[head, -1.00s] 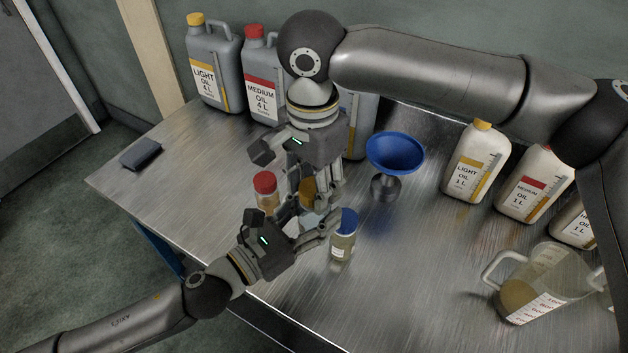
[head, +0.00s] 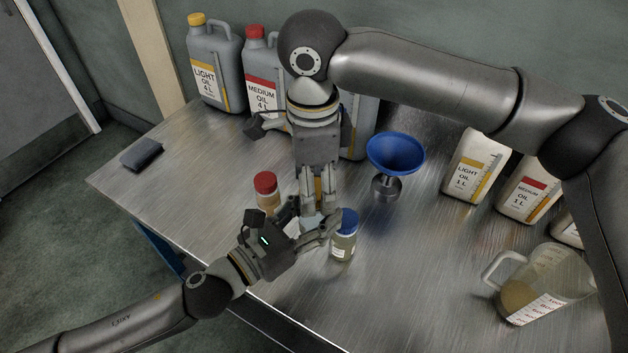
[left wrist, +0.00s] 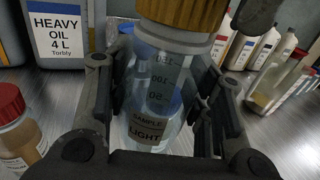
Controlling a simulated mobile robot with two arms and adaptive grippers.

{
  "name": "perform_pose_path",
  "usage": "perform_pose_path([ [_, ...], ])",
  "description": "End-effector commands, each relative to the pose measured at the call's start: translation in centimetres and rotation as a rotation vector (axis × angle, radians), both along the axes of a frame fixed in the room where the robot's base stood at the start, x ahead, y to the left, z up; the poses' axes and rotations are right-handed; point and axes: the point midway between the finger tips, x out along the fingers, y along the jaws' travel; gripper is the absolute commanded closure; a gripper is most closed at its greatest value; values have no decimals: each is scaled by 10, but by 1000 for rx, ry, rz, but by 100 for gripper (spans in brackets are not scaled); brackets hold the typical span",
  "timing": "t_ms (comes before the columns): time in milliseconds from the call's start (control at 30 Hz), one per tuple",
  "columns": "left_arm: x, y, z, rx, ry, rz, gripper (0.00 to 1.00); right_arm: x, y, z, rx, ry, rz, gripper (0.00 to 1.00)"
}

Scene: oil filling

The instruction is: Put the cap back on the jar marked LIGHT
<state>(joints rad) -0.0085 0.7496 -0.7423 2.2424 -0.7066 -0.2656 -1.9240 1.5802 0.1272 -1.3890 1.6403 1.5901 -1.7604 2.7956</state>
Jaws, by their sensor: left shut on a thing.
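The jar marked LIGHT (left wrist: 146,128) is clear and looks upright between the fingers of my left gripper (head: 318,226), which is shut on it. In the head view the jar is mostly hidden by the fingers. The yellow cap (left wrist: 182,12) sits on the jar's mouth in the left wrist view. I cannot tell how tight it is. My right gripper (head: 318,198) points down from above, with its fingers on either side of the yellow cap (head: 318,187). Whether they press on the cap is not clear.
A red-capped jar (head: 267,190) and a blue-capped jar (head: 344,240) stand close to the left gripper. A blue funnel (head: 396,154) stands behind to the right. Oil bottles and a measuring jug (head: 540,285) are at the right, large cans at the back. The table's left side is mostly clear.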

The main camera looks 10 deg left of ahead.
Motion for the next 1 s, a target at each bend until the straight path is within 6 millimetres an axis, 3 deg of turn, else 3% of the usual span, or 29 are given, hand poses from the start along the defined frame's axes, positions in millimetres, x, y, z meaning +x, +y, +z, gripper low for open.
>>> perform_pose_path([
  [333,0,0,1,-1,-1,0,100,0,0,2,0,0,1,37],
  [700,0,0,1,-1,-1,0,100,0,0,43,0,0,2,37],
  [1000,0,0,1,-1,-1,0,100,0,0,45,-1,1,3,39],
])
